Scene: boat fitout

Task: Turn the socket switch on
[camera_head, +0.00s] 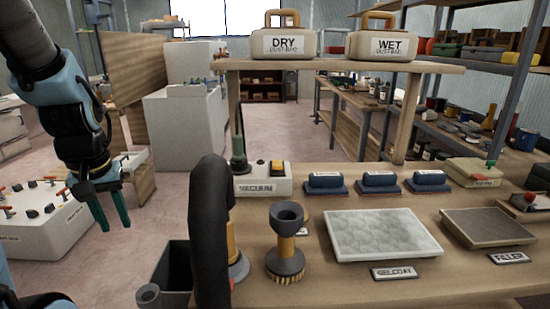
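The socket is a white box (284,186) labelled VACUUM, at the back left of the wooden bench. A black-framed switch with an orange-yellow top (278,167) sits on its right part. I cannot tell from here which way the switch is set. A green plug (239,156) with a dark cord rising from it stands on the box's left part. My gripper (112,222), with green fingers, hangs at the left, well apart from the socket and left of the bench. Its fingers point down, spread apart with nothing between them.
A thick black hose (211,232) arches up at the bench's left front, before the socket's left side. A dark round tool with bristles (286,250) stands in front of the socket. Blue sanding blocks (325,182) lie to its right. A shelf (330,64) with DRY and WET containers spans above.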

